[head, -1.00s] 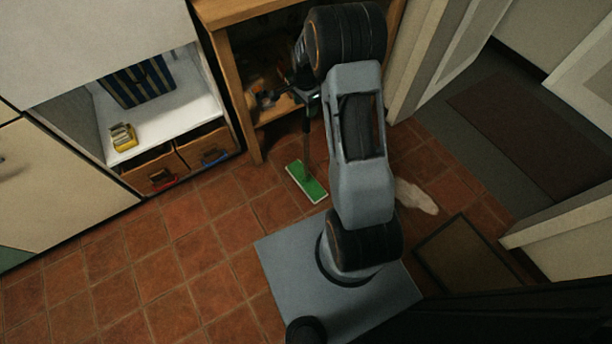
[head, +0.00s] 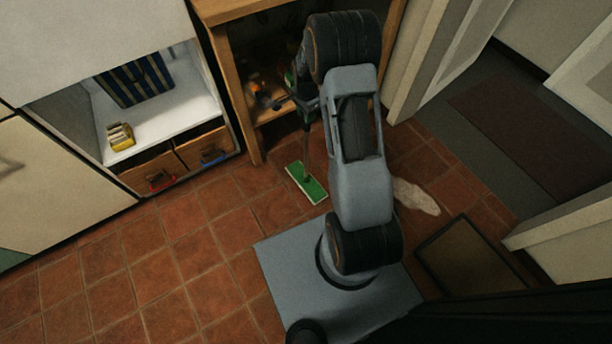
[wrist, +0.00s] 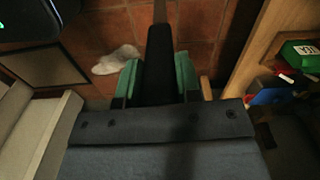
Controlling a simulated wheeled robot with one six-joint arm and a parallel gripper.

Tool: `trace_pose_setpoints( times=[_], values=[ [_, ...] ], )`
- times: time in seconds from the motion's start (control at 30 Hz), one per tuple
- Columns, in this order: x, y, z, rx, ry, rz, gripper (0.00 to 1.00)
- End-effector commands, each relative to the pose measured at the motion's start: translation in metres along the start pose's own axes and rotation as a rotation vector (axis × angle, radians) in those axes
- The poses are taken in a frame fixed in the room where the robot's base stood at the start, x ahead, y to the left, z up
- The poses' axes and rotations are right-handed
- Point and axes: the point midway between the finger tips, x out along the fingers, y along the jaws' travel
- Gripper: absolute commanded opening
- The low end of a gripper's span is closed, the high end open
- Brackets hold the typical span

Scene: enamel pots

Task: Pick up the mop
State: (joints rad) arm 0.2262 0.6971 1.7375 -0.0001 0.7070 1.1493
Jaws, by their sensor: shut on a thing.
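The mop has a flat green head (head: 306,183) lying on the tiled floor in the head view, with a thin dark handle (head: 305,143) rising from it. In the wrist view the dark handle (wrist: 160,52) runs up between the green-padded fingers of my gripper (wrist: 158,78). My gripper is shut on the handle, with one finger on each side. In the head view my arm partly hides the gripper and the top of the handle.
A wooden shelf unit (head: 252,130) with cluttered items stands close behind the handle. A white cabinet with drawers (head: 205,148) is to the left. A pale rag or puddle (head: 416,196) and a framed mat (head: 468,255) lie to the right. Floor at lower left is clear.

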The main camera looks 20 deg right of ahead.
Motion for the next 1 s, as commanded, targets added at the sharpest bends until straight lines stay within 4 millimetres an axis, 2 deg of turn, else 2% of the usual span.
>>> trace_pose_setpoints(
  times=[0.03, 0.27, 0.67, 1.0],
  values=[
    [0.000, 0.000, 0.000, 0.000, 0.000, 0.000, 0.21],
    [0.000, 0.000, 0.000, 0.000, 0.000, 0.000, 0.00],
    [-0.003, -0.001, 0.000, 0.000, 0.001, -0.002, 0.00],
    [-0.027, -0.001, 0.000, -0.001, 0.001, -0.003, 0.00]
  ],
)
